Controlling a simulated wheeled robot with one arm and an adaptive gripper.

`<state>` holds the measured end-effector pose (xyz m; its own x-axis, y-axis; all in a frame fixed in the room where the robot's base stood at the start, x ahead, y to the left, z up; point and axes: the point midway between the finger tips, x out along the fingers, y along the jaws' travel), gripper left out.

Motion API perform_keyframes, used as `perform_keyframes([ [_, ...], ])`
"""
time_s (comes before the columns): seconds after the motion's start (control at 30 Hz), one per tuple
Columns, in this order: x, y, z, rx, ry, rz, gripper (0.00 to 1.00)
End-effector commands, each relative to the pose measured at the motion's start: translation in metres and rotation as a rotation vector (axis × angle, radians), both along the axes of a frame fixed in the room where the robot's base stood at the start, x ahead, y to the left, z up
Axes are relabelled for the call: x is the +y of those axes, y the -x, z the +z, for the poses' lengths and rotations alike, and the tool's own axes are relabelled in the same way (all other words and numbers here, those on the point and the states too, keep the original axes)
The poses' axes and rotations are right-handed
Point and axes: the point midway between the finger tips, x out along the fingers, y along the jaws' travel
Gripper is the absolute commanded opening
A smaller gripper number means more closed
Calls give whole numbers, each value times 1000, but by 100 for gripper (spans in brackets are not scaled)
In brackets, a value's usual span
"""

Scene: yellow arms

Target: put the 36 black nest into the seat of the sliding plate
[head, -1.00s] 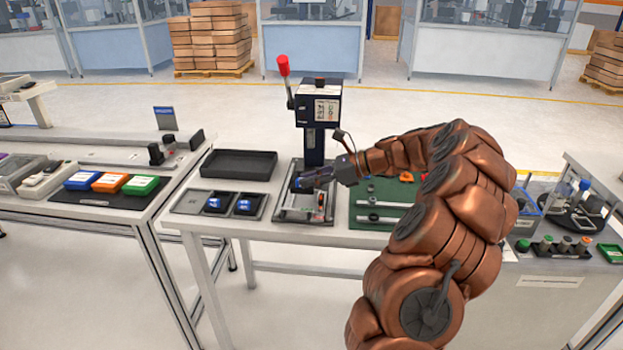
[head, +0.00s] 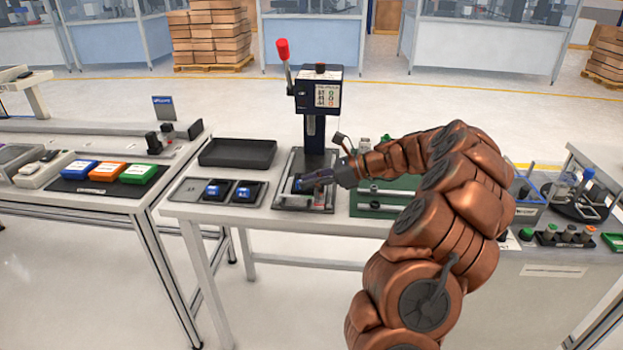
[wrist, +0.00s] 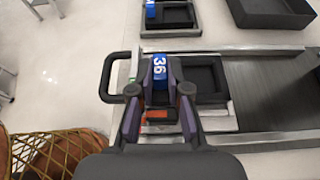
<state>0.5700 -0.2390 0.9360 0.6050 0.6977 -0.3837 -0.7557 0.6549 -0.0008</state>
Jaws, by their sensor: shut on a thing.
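My gripper (wrist: 160,88) is shut on the blue tab marked 36 of the black nest (wrist: 207,80). The nest is a square black tray with a raised rim, and it lies over the sliding plate (wrist: 205,124). Whether it sits fully down in the seat I cannot tell. The plate has a black loop handle (wrist: 108,76) at its left in the wrist view. An orange-red piece (wrist: 158,115) shows between my fingers.
Two blue-tabbed black nests (head: 213,192) (head: 246,192) lie left of the plate, beside a flat grey spot. An empty black tray (head: 238,153) is behind them. The press has a red-knobbed lever (head: 283,50). A green rack with metal rods (head: 385,205) is close on the right.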

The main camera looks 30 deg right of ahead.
Motion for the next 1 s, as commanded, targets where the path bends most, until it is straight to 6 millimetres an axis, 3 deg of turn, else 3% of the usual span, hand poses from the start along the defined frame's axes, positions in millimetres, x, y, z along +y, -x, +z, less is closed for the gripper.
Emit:
perform_keyframes([
  [0.5, 0, 0, -1, -1, -1, 0, 0],
  [0.53, 0, 0, -1, -1, -1, 0, 17],
  [0.8, 0, 0, -1, -1, -1, 0, 45],
  [1.0, 0, 0, -1, -1, -1, 0, 45],
])
